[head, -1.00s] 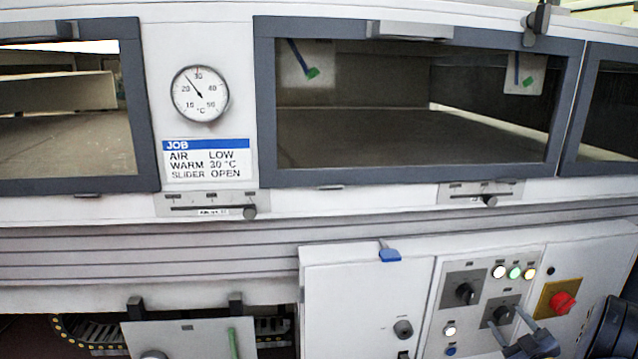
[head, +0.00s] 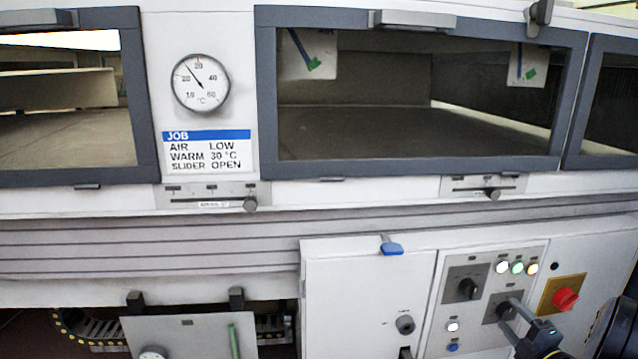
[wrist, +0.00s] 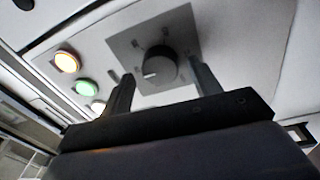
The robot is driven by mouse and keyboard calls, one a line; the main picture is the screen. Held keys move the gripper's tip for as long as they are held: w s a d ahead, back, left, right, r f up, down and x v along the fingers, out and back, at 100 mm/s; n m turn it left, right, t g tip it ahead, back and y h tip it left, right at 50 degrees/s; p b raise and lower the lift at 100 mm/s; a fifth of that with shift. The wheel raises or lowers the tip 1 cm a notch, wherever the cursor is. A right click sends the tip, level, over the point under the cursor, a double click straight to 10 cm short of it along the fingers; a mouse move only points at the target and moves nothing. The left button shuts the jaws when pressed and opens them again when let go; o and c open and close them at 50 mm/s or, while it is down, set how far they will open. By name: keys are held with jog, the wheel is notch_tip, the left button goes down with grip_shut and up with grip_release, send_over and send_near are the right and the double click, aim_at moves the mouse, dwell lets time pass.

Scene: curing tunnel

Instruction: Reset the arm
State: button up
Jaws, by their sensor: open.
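My gripper (head: 508,314) is in front of the lower dark knob on the control panel (head: 432,322) at the lower right of the head view. Its fingers are open. In the wrist view, the fingers of my gripper (wrist: 162,82) stand apart on either side of a round dark knob (wrist: 158,66) with a white mark, on a grey square plate. No held object shows. I cannot tell whether the fingers touch the knob.
An upper dark knob (head: 468,288) and white, green and amber lamps (head: 517,267) sit close by. A red button on a yellow plate (head: 565,299) is to the right. A blue handle (head: 391,248) sticks out at the cabinet top. Windows and sliders (head: 250,204) run above.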

jog(key=n+p, duration=0.1)
jog(key=n, duration=0.4)
jog(key=shift+r, duration=0.1)
jog(key=shift+d+n+g+p, duration=0.1)
jog(key=shift+n+g+p, duration=0.4)
jog(key=shift+n, duration=1.2)
